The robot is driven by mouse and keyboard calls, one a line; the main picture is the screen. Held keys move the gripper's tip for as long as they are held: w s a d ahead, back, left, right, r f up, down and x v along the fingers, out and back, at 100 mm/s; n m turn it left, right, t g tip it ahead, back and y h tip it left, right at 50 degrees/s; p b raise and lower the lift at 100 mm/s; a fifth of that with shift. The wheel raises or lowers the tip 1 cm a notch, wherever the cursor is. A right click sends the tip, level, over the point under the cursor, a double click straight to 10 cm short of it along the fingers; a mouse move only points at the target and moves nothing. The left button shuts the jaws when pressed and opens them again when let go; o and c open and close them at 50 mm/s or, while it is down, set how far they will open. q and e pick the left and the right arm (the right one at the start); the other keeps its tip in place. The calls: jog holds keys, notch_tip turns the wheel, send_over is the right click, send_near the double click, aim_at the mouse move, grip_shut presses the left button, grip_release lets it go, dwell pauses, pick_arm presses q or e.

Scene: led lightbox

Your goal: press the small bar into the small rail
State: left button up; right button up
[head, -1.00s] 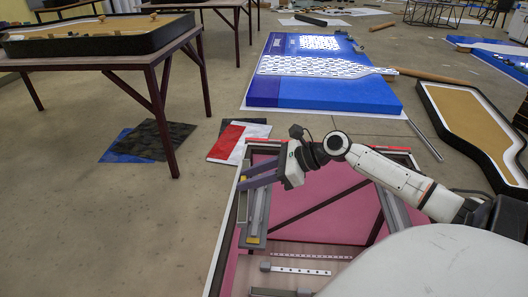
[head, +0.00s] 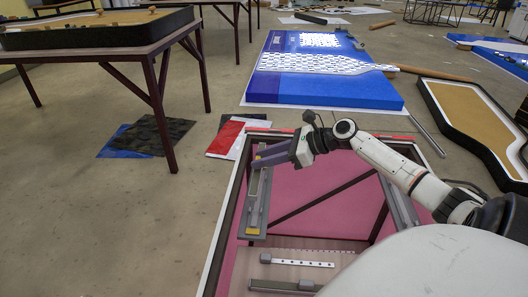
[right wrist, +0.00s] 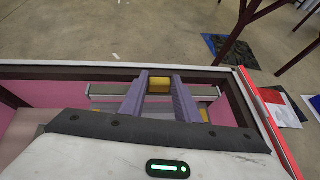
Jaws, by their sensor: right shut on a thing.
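My right gripper (head: 255,158) reaches over the left side of the pink-floored lightbox, its purple fingers at the far end of a grey rail (head: 246,215). In the right wrist view the fingers (right wrist: 159,78) are shut on a small yellow piece (right wrist: 159,86), which looks like part of the small bar. A grey length (right wrist: 104,90) runs crosswise beneath the fingers. The fingers hide much of the bar, so I cannot tell whether it is seated in the rail. A yellow end (head: 252,231) shows at the rail's near end. My left gripper is not in view.
A white strip with holes (head: 305,264) and a grey bar (head: 285,286) lie at the box's near end. Another grey rail (head: 402,205) is on the right side. The dark box rim (head: 228,215) stands close to the left of the gripper.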

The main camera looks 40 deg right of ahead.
jog(key=shift+f+b, duration=0.4)
jog(key=shift+f, duration=3.1)
jog(key=shift+p, duration=0.35)
jog(key=shift+p, duration=0.4)
